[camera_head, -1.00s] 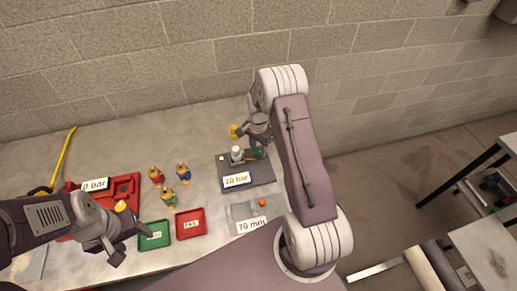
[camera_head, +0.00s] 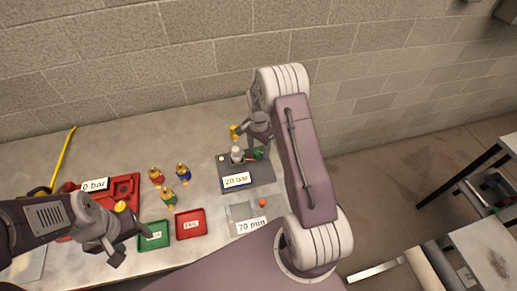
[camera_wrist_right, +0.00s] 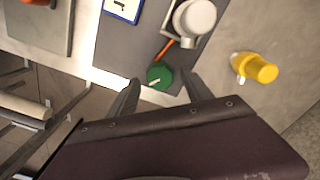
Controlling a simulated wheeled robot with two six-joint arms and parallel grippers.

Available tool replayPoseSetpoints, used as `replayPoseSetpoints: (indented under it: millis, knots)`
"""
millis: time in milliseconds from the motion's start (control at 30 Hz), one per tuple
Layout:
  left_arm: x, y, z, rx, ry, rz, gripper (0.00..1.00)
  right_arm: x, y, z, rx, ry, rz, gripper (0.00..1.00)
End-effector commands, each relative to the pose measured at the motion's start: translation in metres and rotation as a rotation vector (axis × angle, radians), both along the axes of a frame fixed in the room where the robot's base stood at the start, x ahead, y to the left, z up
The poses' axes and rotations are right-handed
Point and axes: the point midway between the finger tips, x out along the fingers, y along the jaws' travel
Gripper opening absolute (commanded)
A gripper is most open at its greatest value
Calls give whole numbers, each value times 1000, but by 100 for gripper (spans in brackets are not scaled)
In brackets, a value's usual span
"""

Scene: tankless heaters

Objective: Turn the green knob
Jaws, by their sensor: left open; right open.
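The green knob (camera_wrist_right: 159,75) is on the dark grey plate (camera_wrist_right: 118,52), close to its edge, and shows a small white mark. In the right wrist view my right gripper (camera_wrist_right: 158,88) is open, its two fingers on either side of the knob's near edge; whether they touch it I cannot tell. The knob also shows in the head view (camera_head: 259,153), just below my right gripper (camera_head: 258,138). My left gripper (camera_head: 128,249) is open and empty, near the green tray at the lower left.
A white cylinder (camera_wrist_right: 194,18) stands beside the knob, with a yellow part (camera_wrist_right: 258,68) off the plate. The 20 bar label (camera_head: 237,180) lies on the plate. Several coloured valves, a green tray (camera_head: 153,248), a red tray (camera_head: 190,237) and a red station (camera_head: 125,188) stand to the left.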

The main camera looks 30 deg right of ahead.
Motion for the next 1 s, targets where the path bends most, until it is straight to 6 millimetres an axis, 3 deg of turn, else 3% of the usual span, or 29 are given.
replayPoseSetpoints:
  millis: [200, 400, 1000]
  knots:
    - [0, 0, -13, 0, 0, 0, 59, 2, 0, 46, -2, -8, 0, 59]
    - [0, 0, -17, 0, 0, 0, 59, 1, 0, 78, -1, -5, 0, 59]
    - [0, 0, -19, 0, 0, 0, 59, 3, 6, 85, -3, -12, 14, 59]
